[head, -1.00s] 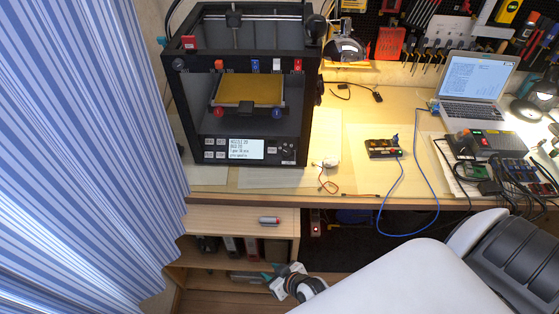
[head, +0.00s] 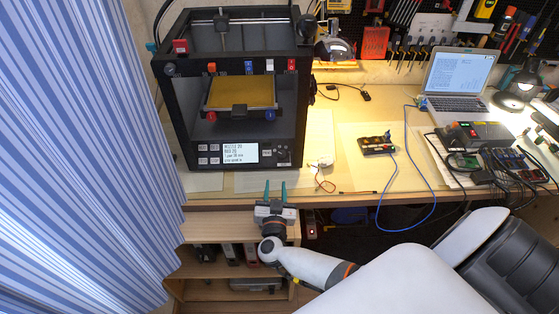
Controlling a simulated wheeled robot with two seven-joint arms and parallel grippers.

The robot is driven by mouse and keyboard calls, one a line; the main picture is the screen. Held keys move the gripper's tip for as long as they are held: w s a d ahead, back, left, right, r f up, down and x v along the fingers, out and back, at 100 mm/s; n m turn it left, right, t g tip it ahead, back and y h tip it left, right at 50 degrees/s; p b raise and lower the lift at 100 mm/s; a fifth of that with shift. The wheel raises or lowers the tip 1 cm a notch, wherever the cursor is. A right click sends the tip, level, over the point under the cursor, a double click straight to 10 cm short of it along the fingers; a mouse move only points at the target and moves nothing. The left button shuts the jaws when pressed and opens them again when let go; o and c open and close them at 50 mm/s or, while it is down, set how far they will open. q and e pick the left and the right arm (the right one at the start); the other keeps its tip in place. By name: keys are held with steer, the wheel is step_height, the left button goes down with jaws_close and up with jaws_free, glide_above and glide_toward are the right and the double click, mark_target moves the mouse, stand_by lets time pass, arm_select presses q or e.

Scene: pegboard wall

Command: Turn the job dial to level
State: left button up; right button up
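The job dial (head: 283,152) is a small dark knob on the front panel of a black 3D printer (head: 178,130), to the right of the white text screen (head: 238,153). The setting its pointer marks is too small to read. My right gripper (head: 276,185) is just below the printer, near the desk's front edge. Its two green fingers point up toward the panel and stand apart with nothing between them. It is not touching the dial. My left gripper is not in view.
Buttons (head: 208,154) sit left of the screen. Red and blue knobs hang under the yellow print bed (head: 240,91). A striped curtain (head: 85,150) borders the printer's left. A shelf (head: 205,229) is below the desk. Cables and a laptop (head: 459,80) lie to the right.

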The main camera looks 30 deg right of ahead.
mark_target(282, 155)
steer(key=shift+d, duration=0.45)
steer(key=shift+w+d+g+h, duration=0.1)
steer(key=shift+d+g+h, duration=0.15)
steer(key=shift+g+h, duration=0.05)
steer(key=shift+m, duration=0.3)
steer(key=x, duration=1.1)
steer(key=shift+w+d+b, duration=0.1)
steer(key=shift+w+b, duration=0.05)
steer(key=shift+b, duration=0.25)
steer(key=c, duration=0.7)
